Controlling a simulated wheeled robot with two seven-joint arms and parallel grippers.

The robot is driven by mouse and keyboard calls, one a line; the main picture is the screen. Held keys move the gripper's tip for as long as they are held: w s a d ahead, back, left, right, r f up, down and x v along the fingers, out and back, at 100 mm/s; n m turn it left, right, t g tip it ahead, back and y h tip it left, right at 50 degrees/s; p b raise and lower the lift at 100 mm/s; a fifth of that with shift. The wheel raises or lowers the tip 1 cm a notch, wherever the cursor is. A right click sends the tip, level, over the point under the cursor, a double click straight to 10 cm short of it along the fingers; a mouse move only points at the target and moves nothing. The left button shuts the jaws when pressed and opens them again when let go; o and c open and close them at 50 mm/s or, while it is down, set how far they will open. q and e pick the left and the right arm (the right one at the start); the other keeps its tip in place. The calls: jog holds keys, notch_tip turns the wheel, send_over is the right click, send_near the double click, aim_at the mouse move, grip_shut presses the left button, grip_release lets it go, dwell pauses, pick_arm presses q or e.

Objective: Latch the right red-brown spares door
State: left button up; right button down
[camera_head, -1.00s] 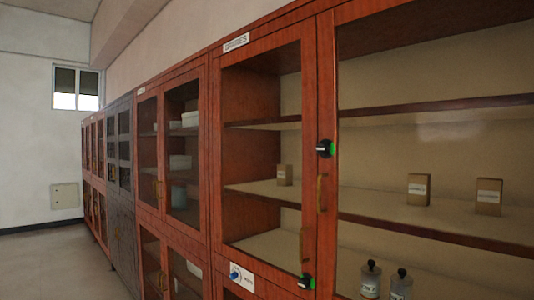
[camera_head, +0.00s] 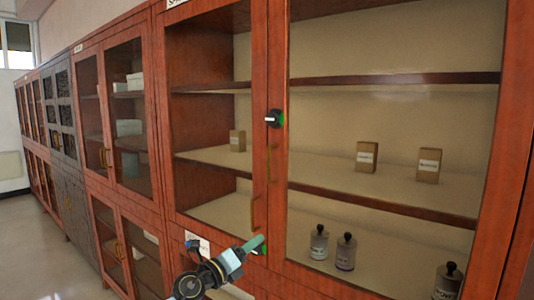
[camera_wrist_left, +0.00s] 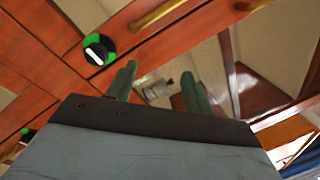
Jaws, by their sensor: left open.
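The right red-brown spares door (camera_head: 384,150) is a large glass-fronted door that looks shut. A brass handle (camera_head: 271,163) stands on its left stile. A round black knob (camera_head: 274,118) with a white mark and green at its right side sits above that handle. A second green-edged latch (camera_head: 262,247) sits lower, partly behind my left gripper (camera_head: 260,243). In the left wrist view my left gripper (camera_wrist_left: 158,88) is open and empty. A black knob with a white bar and green ring (camera_wrist_left: 98,49) shows beyond its fingers; I cannot tell which knob this is. My right gripper is out of view.
The left spares door (camera_head: 210,130) has its own brass handle (camera_head: 254,212). A white panel (camera_head: 197,241) is below it. Small boxes (camera_head: 367,156) and jars (camera_head: 346,252) stand behind the glass. More cabinets (camera_head: 118,120) run to the left, with open floor beside them.

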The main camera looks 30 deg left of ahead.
pick_arm(q)
notch_tip(320, 180, up, 16)
jog(key=s+r+m+t+h, duration=0.1)
jog(key=s+m, duration=0.1)
jog(key=m, duration=0.5)
jog(key=m+t+p, duration=0.2)
jog(key=m, duration=0.2)
send_near(270, 121)
jog(key=shift+y, duration=0.4)
jog(key=p+x, duration=0.4)
jog(key=x, duration=0.5)
jog(key=shift+r, duration=0.1)
jog(key=c, duration=1)
jog(key=shift+o, duration=0.2)
